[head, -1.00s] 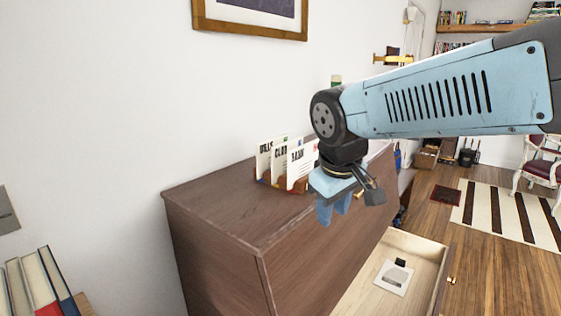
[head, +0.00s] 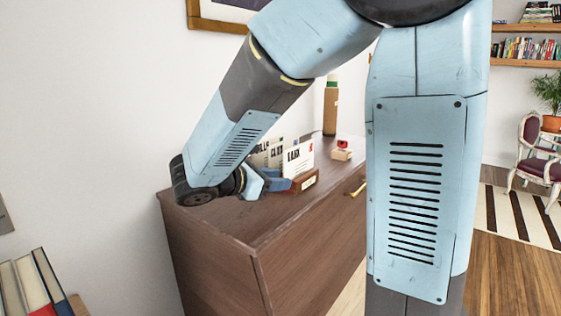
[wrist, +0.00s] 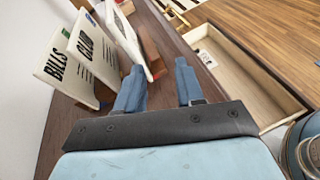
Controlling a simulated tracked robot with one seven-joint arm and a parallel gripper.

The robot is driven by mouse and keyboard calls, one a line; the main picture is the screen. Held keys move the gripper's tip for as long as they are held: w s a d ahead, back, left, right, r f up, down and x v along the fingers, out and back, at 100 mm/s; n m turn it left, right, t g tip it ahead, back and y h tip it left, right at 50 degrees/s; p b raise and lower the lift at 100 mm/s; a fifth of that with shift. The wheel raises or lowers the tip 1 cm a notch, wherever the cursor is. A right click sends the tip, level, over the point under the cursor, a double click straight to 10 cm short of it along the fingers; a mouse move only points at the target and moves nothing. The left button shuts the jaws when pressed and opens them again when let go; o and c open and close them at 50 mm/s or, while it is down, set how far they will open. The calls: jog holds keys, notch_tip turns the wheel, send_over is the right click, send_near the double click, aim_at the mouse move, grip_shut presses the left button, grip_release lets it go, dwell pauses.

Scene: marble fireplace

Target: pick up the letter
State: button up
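Several white letters stand upright in a brown wooden holder (head: 304,181) on the dresser top. One reads BILLS (wrist: 62,66), one reads CLUB (wrist: 90,52), and one reads BANK (head: 298,158). The BANK letter also shows in the wrist view (wrist: 124,38), nearly edge-on and just beyond my left-hand finger. My gripper (wrist: 158,68) is open, its two blue fingers apart and pointing at the holder from the side. In the head view my gripper (head: 268,182) is low at the letters' near side. I cannot tell whether a finger touches the BANK letter.
The brown dresser top (head: 225,215) is clear in front. A small wooden block with a red item (head: 342,150) and a bottle (head: 330,105) stand farther back. An open drawer (wrist: 250,80) juts out on the right in the wrist view. The wall is close on the left.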

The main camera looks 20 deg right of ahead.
aim_at(275, 159)
jog(key=w+a+n+t, duration=0.1)
jog(key=a, duration=0.1)
jog(key=w+a+n+t+h, duration=0.1)
jog(key=a+n+t, duration=0.1)
jog(key=a, duration=0.1)
jog(key=w+a+n+t, duration=0.1)
jog(key=a, duration=0.1)
jog(key=shift+w+a+r+t, duration=0.25)
jog(key=shift+r+t, duration=0.05)
jog(key=shift+r, duration=0.1)
jog(key=shift+n, duration=0.3)
jog(key=x, duration=1.3)
jog(key=shift+w+d+r, duration=0.1)
jog(key=shift+w+d, duration=0.15)
jog(key=shift+c, duration=0.5)
grip_shut()
